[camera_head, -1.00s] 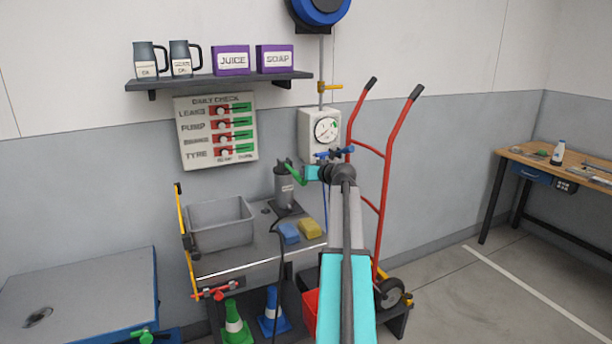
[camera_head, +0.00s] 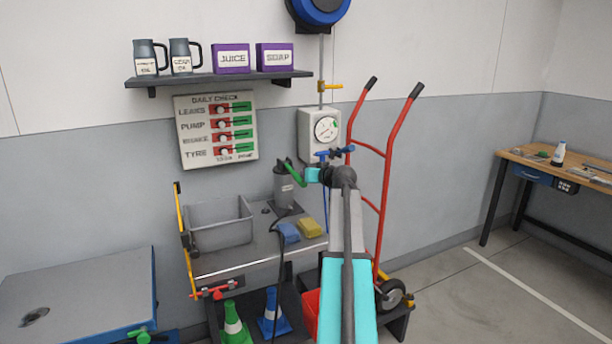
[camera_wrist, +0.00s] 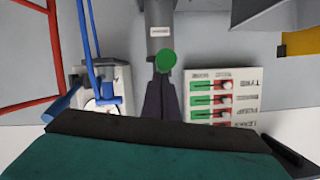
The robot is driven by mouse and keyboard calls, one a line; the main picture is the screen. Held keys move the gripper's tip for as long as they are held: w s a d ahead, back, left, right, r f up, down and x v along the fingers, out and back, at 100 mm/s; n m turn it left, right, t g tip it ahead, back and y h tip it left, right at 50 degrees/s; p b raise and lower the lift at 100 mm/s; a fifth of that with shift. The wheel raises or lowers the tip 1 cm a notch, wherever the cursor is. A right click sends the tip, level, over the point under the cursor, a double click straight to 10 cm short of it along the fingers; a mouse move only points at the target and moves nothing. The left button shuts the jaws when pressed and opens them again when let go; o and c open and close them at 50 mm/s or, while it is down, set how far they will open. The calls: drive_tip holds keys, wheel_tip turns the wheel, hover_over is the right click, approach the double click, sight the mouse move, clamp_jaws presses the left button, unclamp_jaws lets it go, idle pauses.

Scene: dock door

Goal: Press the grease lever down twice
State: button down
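The grease pump is a grey cylinder (camera_head: 284,190) standing at the back of the cart top, with a green lever (camera_head: 295,175) slanting down to the right from its head. My gripper is at the right of the pump, by the lever's outer end; its fingers are hard to make out in the head view. In the wrist view, the dark fingers (camera_wrist: 162,88) are together with no visible gap. The lever's round green knob (camera_wrist: 166,61) shows right at their tips, and contact cannot be told. The pump body (camera_wrist: 160,20) is behind the knob.
A grey bin (camera_head: 218,236) and blue and yellow sponges (camera_head: 311,228) share the cart top (camera_head: 236,262). A gauge box (camera_head: 320,134) with a blue valve is on the wall behind. A red hand truck (camera_head: 386,165) stands close on the right.

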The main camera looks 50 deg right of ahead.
drive_tip(key=shift+s+a+f, duration=0.1)
drive_tip(key=shift+a+f, duration=0.1)
drive_tip(key=shift+f, duration=0.6)
drive_tip(key=shift+d+r, duration=0.15)
drive_tip(key=shift+r, duration=0.6)
drive_tip(key=d+r+v, duration=0.1)
drive_tip(key=r+v, duration=0.1)
drive_tip(key=v, duration=0.9)
drive_tip(key=shift+s, duration=0.15)
